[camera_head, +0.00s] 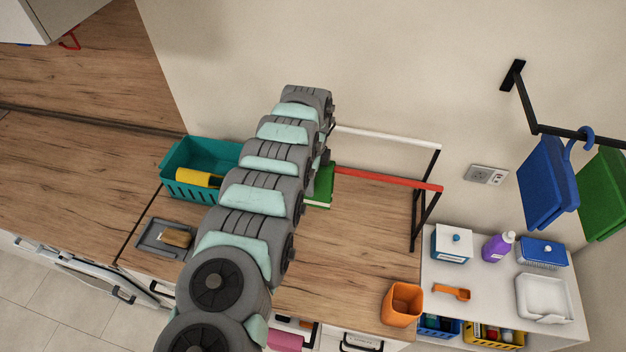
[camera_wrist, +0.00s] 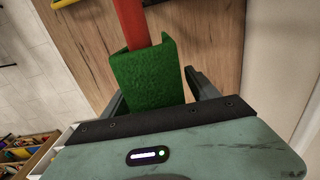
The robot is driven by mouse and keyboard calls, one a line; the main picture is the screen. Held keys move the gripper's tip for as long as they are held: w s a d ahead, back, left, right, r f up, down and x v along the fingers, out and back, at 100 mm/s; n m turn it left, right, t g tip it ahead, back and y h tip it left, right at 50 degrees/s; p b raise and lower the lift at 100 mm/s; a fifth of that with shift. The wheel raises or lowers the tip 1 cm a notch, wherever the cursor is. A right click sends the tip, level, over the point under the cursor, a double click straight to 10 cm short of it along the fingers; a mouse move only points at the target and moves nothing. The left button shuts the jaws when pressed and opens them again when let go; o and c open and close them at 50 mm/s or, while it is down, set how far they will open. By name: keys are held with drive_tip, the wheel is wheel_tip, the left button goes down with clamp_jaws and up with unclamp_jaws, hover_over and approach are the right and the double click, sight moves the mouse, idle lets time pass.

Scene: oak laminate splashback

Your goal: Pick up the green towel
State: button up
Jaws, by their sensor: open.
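The green towel (camera_wrist: 146,82) hangs folded over a red rail (camera_wrist: 128,22) in the wrist view. In the head view a small part of the towel (camera_head: 322,188) shows beside my arm, at the left part of the red rail (camera_head: 390,179). My gripper (camera_wrist: 155,85) is open, with one finger on each side of the towel in the wrist view. I cannot tell whether the fingers touch it. In the head view my arm hides the gripper and much of the towel.
A white rail (camera_head: 385,137) runs behind the red one on a black frame. A teal basket (camera_head: 195,160) and a grey tray (camera_head: 152,240) are left of my arm. An orange cup (camera_head: 402,303) stands front right. Blue (camera_head: 545,185) and green (camera_head: 605,195) items hang at the right.

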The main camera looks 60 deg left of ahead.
drive_tip(key=shift+f, duration=0.1)
drive_tip(key=c, duration=1.5)
clamp_jaws()
